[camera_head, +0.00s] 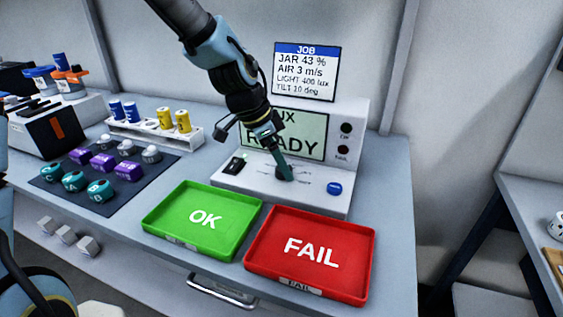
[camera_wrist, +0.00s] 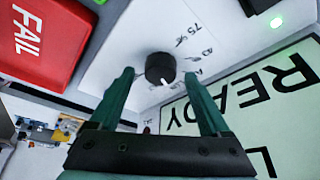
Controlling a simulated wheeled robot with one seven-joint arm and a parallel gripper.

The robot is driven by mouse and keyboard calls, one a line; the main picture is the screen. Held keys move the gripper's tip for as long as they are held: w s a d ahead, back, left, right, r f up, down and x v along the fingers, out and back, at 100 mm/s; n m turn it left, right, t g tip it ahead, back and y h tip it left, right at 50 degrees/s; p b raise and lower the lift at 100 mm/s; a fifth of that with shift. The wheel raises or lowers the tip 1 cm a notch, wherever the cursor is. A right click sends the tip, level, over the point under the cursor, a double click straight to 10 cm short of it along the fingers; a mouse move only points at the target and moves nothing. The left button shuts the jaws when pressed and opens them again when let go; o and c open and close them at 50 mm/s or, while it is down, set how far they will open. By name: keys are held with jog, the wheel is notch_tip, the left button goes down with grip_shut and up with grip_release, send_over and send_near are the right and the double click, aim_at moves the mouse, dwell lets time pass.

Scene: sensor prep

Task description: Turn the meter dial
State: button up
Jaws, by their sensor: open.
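The meter dial (camera_wrist: 160,69) is a black round knob with a white pointer mark, set on the white face of the meter (camera_head: 318,199). In the wrist view it lies just beyond and between my gripper's two green fingertips (camera_wrist: 160,75), which are apart with nothing between them that I can see held. In the head view my gripper (camera_head: 284,174) points down at the meter's sloped front and hides the dial. The meter's screen (camera_head: 312,145) reads READY and is partly covered by my arm. Whether a fingertip touches the dial cannot be told.
A green OK tray (camera_head: 160,222) and a red FAIL tray (camera_head: 362,280) lie in front of the meter. A blue button (camera_head: 334,188) and a black switch (camera_head: 234,165) flank the dial. A dark mat (camera_head: 60,190) with several small sensors lies left. A JOB sign (camera_head: 305,70) hangs behind.

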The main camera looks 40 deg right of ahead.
jog(key=shift+d+f, duration=0.1)
jog(key=shift+f, duration=0.15)
grip_shut()
dwell(0.6)
